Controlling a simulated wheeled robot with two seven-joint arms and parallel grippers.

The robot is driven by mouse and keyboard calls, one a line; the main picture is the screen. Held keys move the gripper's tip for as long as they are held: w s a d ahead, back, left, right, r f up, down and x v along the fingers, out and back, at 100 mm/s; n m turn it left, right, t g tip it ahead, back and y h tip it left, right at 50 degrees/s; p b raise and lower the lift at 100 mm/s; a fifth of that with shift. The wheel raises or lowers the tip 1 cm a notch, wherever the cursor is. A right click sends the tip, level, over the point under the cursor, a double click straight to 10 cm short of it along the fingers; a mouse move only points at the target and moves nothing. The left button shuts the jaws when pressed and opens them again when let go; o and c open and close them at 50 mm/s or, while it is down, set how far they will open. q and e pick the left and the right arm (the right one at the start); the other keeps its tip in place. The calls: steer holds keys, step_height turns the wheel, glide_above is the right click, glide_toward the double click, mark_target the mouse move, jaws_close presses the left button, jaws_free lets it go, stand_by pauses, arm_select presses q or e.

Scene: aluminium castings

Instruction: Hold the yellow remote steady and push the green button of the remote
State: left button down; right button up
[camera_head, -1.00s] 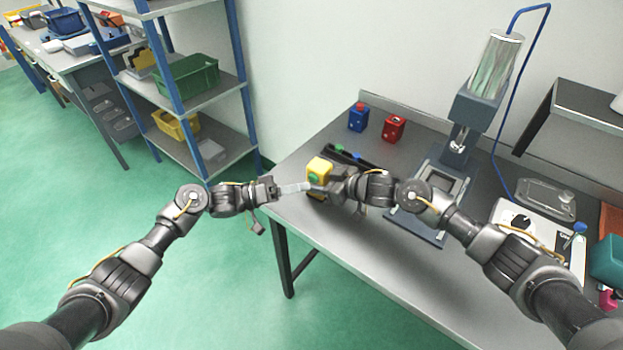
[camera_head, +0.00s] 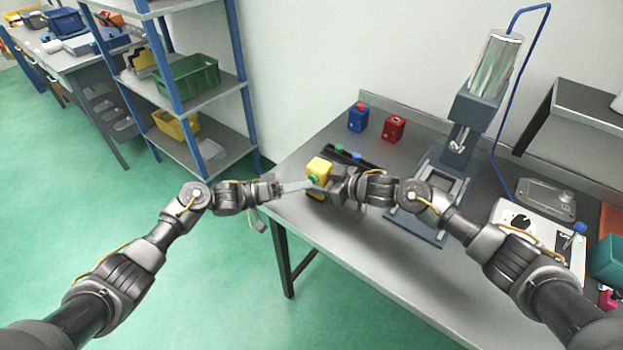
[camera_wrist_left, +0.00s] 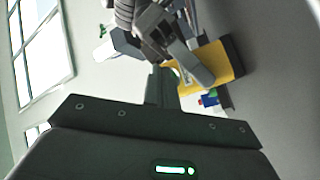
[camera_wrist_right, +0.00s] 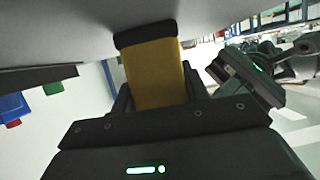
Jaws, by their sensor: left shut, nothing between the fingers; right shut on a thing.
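The yellow remote (camera_head: 321,167) is in my right gripper (camera_head: 334,186), held above the front left part of the table. It also shows in the left wrist view (camera_wrist_left: 217,62) and the right wrist view (camera_wrist_right: 157,76), with a dark end. The green button (camera_head: 314,179) is on the side facing my left gripper (camera_head: 308,184). My left gripper is shut and empty, its fingertips at the button. I cannot tell whether they touch it or press it. In the left wrist view the fingertips partly hide that face of the remote.
A black rack (camera_head: 345,153) stands just behind the remote on the table (camera_head: 390,262). A blue box (camera_head: 358,119) and a red box (camera_head: 394,128) stand at the back. A press (camera_head: 440,187) is to the right. The floor on the left is clear.

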arm_select(q)
steer(key=shift+w+d, duration=0.25)
steer(key=shift+w, duration=0.15)
stand_by(0.7)
steer(key=shift+s+a, duration=0.5)
steer(key=shift+s, duration=0.25)
steer(key=shift+s+a, duration=0.45)
steer(key=shift+s, duration=0.25)
steer(key=shift+s+a, duration=0.45)
steer(key=shift+s, duration=0.3)
steer(key=shift+s+a, duration=0.45)
steer(key=shift+s, duration=0.25)
arm_select(e)
steer(key=o, duration=1.1)
steer(key=shift+o, duration=0.2)
